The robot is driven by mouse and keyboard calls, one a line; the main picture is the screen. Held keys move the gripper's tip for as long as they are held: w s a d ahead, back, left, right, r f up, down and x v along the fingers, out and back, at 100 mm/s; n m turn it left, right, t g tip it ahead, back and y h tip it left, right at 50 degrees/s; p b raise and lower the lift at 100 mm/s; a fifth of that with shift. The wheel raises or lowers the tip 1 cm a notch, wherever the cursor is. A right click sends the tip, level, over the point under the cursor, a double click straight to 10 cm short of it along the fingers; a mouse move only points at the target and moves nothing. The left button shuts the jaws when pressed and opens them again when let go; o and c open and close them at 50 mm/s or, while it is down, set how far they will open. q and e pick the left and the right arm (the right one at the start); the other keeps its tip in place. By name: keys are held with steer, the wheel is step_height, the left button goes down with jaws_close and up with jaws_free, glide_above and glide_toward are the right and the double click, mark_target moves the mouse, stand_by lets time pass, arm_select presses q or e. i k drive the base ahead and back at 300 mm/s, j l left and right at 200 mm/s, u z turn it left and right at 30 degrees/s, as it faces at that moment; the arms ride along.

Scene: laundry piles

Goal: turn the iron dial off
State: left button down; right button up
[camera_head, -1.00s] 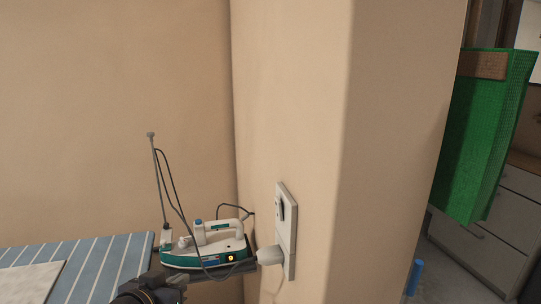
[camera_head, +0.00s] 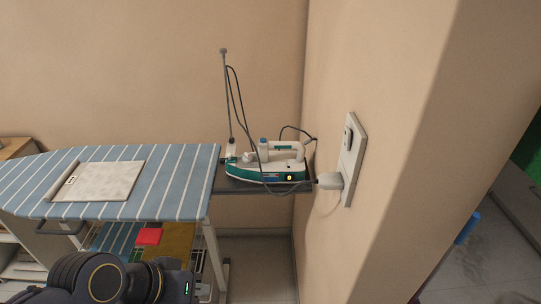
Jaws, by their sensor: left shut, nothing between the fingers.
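The iron (camera_head: 265,165), white and teal, lies on the dark rest (camera_head: 225,187) at the right end of the ironing board. A small dial (camera_head: 290,178) glows amber on its right end, facing me; its exact setting is too small to read. My left gripper (camera_head: 175,283) is at the bottom left, low in front of the board and well apart from the iron. It is shut and empty, with its fingertips not clearly visible. My right gripper is not in view.
The striped blue ironing board (camera_head: 180,165) carries a folded pale cloth (camera_head: 100,182). The iron's cord rises to a thin pole (camera_head: 226,95). A white plug (camera_head: 328,181) sits in the wall socket (camera_head: 353,155). Clear floor (camera_head: 258,265) lies below the iron.

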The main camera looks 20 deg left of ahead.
mark_target(247, 158)
steer(key=j+u, duration=0.3)
steer(key=j, duration=0.3)
steer(key=i+j+u, duration=0.5)
steer(key=i+u, duration=0.2)
